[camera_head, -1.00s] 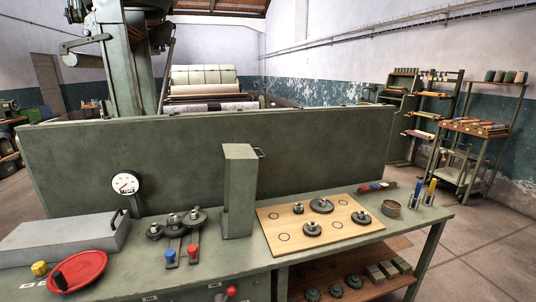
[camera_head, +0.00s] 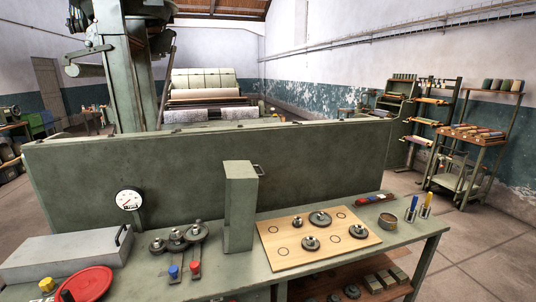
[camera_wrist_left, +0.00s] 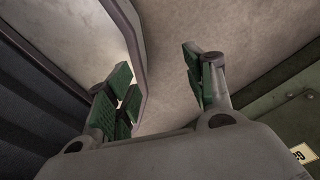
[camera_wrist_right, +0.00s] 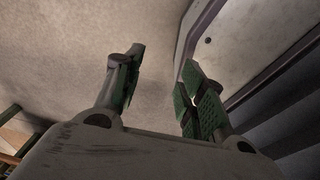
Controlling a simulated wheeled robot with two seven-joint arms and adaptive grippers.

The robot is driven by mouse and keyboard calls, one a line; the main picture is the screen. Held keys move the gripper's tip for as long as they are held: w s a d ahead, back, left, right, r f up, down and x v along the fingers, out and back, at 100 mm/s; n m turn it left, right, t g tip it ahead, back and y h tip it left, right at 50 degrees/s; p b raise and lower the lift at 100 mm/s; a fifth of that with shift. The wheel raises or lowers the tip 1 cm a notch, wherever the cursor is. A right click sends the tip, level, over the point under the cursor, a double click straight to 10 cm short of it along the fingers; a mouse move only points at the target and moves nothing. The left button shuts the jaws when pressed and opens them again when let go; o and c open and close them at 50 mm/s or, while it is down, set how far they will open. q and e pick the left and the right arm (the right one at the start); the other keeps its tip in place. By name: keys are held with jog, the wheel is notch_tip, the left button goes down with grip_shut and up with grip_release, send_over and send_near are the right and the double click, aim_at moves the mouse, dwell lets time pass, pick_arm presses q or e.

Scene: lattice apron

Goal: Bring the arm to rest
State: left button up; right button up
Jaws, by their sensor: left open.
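Neither of my arms shows in the head view. In the left wrist view my left gripper (camera_wrist_left: 157,88) is open, its green-padded fingers wide apart with nothing between them. In the right wrist view my right gripper (camera_wrist_right: 160,84) is also open and empty, with a wide gap between its fingers. Behind both sets of fingers lie plain floor and pale, dark-edged surfaces of my own body or nearby furniture; I cannot tell which. Neither gripper touches any object that I can see.
The green bench (camera_head: 215,284) carries a wooden board (camera_head: 289,258) with gears, a tall green post (camera_head: 239,208), a gear assembly (camera_head: 178,237), a red dish (camera_head: 92,283) and a grey box (camera_head: 70,253). A green panel (camera_head: 320,165) rises behind. Open floor (camera_head: 485,250) lies right.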

pick_arm(q)
jog(key=s+d+r+p, duration=0.2)
jog(key=d+r+p, duration=0.2)
jog(key=r+p, duration=0.5)
jog(key=shift+r, duration=0.4)
pick_arm(e)
jog(key=s+a+r, duration=0.1)
jog(key=a+r, duration=0.2)
jog(key=r, duration=0.6)
jog(key=shift+s+a+r+y, duration=0.3)
jog(key=shift+a+r, duration=0.1)
jog(key=shift+a, duration=0.3)
jog(key=shift+a, duration=0.3)
jog(key=shift+d, duration=0.5)
